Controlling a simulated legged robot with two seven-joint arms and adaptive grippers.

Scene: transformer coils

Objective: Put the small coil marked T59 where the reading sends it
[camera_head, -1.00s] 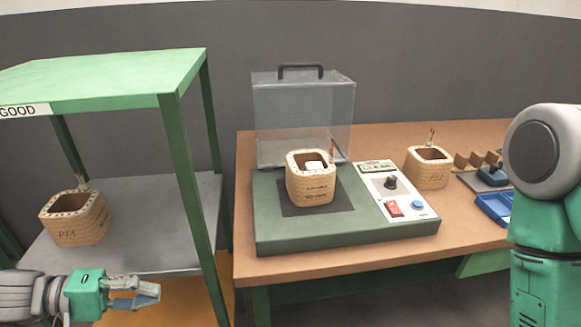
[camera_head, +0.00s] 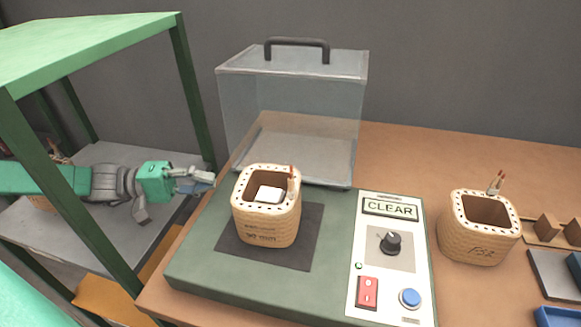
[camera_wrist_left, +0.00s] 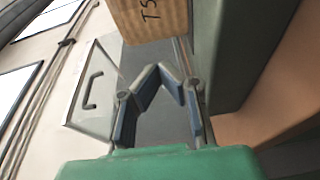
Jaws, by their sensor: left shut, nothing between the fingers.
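A woven tan coil (camera_head: 267,225) stands upright on the dark pad of the green tester (camera_head: 205,265), with a white block inside its opening. Its side lettering is too small to read surely. A coil marked "T5" (camera_wrist_left: 150,18), the rest cut off, shows at the top of the left wrist view. The tester's display (camera_head: 390,208) reads CLEAR. My left gripper (camera_head: 208,178) is shut and empty, left of the coil and apart from it, beside the tester's rear left corner. Its fingers also show in the left wrist view (camera_wrist_left: 160,82). My right gripper is out of view.
A clear cover (camera_head: 290,110) with a black handle stands behind the pad. Another coil (camera_head: 480,230) stands right of the tester, near wooden holders (camera_head: 550,228) and a blue tray (camera_head: 555,317). A green-framed shelf (camera_head: 185,90) stands at left, its posts close to my left arm.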

